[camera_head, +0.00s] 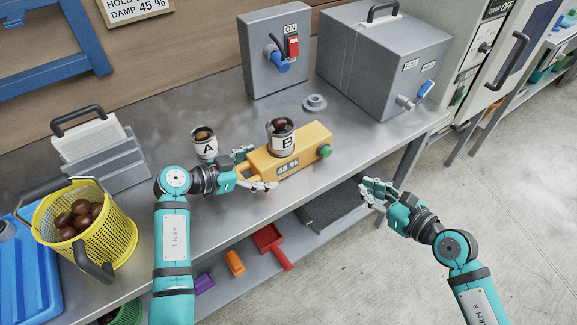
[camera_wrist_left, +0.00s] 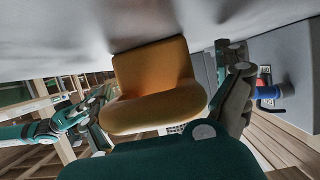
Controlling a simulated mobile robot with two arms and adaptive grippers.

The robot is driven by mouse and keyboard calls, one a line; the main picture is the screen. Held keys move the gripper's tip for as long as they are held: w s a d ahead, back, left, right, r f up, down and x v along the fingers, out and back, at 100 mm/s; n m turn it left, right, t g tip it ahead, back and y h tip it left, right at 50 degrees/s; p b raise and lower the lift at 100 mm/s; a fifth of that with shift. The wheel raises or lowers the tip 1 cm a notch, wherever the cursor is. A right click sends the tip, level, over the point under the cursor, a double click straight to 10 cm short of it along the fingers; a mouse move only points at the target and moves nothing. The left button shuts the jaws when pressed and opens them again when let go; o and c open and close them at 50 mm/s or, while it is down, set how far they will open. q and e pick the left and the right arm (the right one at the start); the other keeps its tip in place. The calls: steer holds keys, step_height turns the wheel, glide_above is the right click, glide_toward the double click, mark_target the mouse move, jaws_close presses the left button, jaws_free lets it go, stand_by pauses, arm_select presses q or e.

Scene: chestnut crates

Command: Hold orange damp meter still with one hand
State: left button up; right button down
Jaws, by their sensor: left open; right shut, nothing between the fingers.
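The orange damp meter (camera_head: 303,157) lies on the grey workbench, its display reading 48 %, with a green knob on its right end. A metal cup marked B (camera_head: 281,143) with chestnuts stands on top of it. My left gripper (camera_head: 261,168) is open at the meter's left end, one finger on the far side and one on the near side. In the left wrist view the meter's orange end (camera_wrist_left: 155,75) sits between the fingers; I cannot tell whether they touch it. My right gripper (camera_head: 376,193) is shut and empty, off the bench's front edge.
Cup A (camera_head: 204,147) stands just behind my left gripper. A yellow basket of chestnuts (camera_head: 118,245) is at the left. A grey switch box (camera_head: 262,75) and a larger grey machine (camera_head: 350,60) stand behind. A sign (camera_head: 135,8) reads DAMP 45 %. A red scoop (camera_head: 270,243) lies on the lower shelf.

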arm_select(q)
steer(key=shift+r, duration=0.1)
steer(key=v, duration=0.7)
steer(key=shift+s+a, duration=0.2)
